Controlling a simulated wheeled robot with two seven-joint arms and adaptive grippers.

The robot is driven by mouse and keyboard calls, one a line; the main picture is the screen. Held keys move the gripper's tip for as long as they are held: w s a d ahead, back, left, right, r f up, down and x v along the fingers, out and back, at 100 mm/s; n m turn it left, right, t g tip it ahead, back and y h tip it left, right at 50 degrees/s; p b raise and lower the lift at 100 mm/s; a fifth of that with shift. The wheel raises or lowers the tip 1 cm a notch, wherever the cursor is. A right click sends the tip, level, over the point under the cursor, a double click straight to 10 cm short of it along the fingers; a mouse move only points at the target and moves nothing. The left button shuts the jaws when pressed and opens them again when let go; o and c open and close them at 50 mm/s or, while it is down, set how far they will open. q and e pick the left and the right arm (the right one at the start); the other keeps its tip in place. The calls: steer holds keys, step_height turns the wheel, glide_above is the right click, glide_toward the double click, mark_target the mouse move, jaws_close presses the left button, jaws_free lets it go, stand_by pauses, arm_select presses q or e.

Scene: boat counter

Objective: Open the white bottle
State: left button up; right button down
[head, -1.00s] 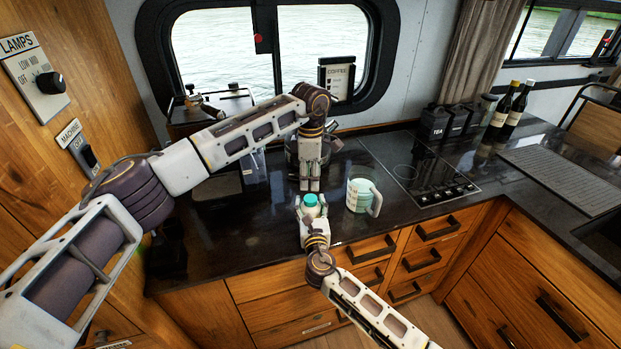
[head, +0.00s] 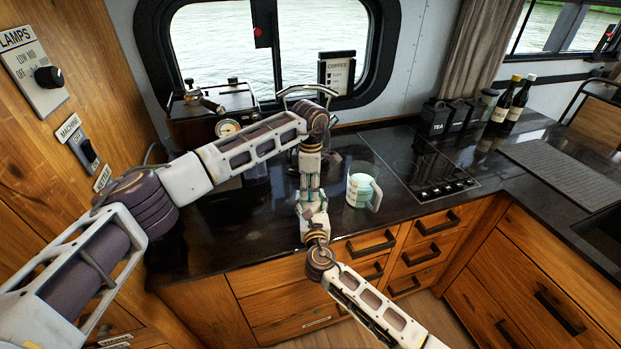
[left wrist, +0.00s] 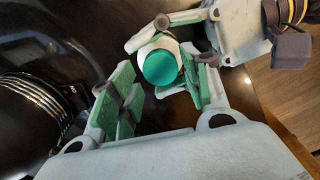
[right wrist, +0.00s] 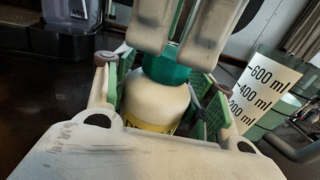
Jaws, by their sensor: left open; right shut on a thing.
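The white bottle (right wrist: 155,105) with a teal cap (right wrist: 168,66) stands between the fingers of my right gripper (right wrist: 160,92), which is shut on its body. In the left wrist view the cap (left wrist: 161,68) shows from above, with the right gripper (left wrist: 168,40) around the bottle. My left gripper (left wrist: 165,92) is open above the cap, pointing down, its fingers spread to either side. In the head view the left gripper (head: 312,192) hides most of the bottle. The cap sits on the bottle.
A measuring jug (head: 361,190) with a handle stands close to the right of the grippers. A stove (head: 420,165) lies behind it. A coffee machine (head: 215,115) is at the back left. Dark counter (head: 225,225) is clear at front left.

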arm_select(q)
steer(key=shift+f, duration=1.05)
steer(key=c, duration=0.9)
steer(key=shift+o, duration=0.2)
steer(key=shift+n, duration=0.3)
steer(key=shift+n, duration=1.3)
steer(key=o, duration=1.1)
